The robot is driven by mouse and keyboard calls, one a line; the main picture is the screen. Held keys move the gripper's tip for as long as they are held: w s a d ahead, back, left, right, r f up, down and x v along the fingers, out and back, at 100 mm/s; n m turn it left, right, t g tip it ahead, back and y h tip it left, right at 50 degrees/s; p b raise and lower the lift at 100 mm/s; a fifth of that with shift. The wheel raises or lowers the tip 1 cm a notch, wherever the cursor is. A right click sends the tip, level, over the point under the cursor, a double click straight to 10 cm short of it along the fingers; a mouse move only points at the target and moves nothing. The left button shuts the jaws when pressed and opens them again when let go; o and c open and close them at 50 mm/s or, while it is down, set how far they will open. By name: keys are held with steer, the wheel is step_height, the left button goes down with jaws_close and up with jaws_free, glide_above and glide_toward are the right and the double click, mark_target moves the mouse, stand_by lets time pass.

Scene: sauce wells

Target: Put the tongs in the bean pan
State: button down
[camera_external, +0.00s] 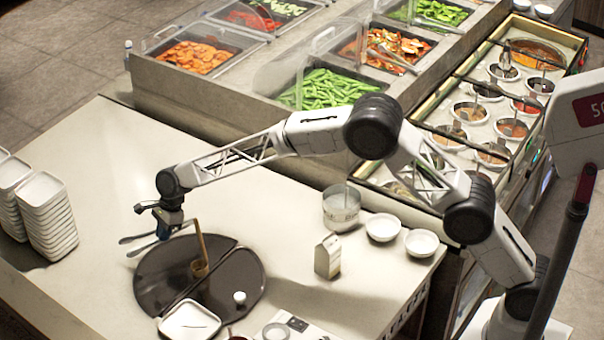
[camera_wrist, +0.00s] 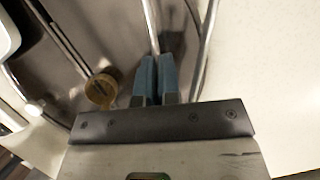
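The metal tongs (camera_external: 140,245) are at the left edge of the dark round tray, their two arms spread to the left. My gripper (camera_external: 163,234) is at the tongs, low over the tray. In the wrist view my blue fingertips (camera_wrist: 155,80) are close together, with one metal arm of the tongs (camera_wrist: 152,28) running in between them; the other arm passes to their right. The grip point itself is partly hidden by the fingers. The bean pan (camera_external: 378,86) holds green beans (camera_external: 325,88) in the counter behind, with a clear cover (camera_external: 285,68) at its left.
A square white dish (camera_external: 190,320), carton (camera_external: 328,257), clear container (camera_external: 341,206) and white bowls (camera_external: 383,227) stand nearby. Stacked dishes (camera_external: 48,215) are at left.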

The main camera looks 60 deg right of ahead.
mark_target(238, 185)
steer(key=shift+r, duration=1.4)
steer(key=w+d+f+n+g, duration=0.1)
steer(key=d+n, duration=0.2)
steer(key=d, duration=0.3)
steer(key=w+d+f+n+g, duration=0.1)
steer(key=d+f+n, duration=0.1)
steer(key=d+n, duration=0.2)
steer(key=w+d+f+n+g, duration=0.1)
steer(key=d+n, duration=0.3)
steer(key=d, duration=0.6)
steer(key=shift+w+f+g+h, duration=0.2)
steer(key=shift+w+g+h, duration=0.15)
steer(key=shift+g, duration=0.15)
steer(key=d+f+n+h, duration=0.1)
steer(key=d+n, duration=0.2)
steer(key=d, duration=0.3)
steer(key=d+n+g+h, duration=0.1)
steer(key=d+n, duration=0.2)
steer(key=d, duration=0.4)
steer(key=d+f+n+h, duration=0.1)
steer(key=d+n, duration=0.3)
steer(key=d, duration=0.3)
steer(key=shift+d+f+g+h, duration=0.2)
steer(key=shift+f+g+h, duration=0.1)
steer(key=shift+g, duration=0.1)
steer(key=shift+a, duration=0.1)
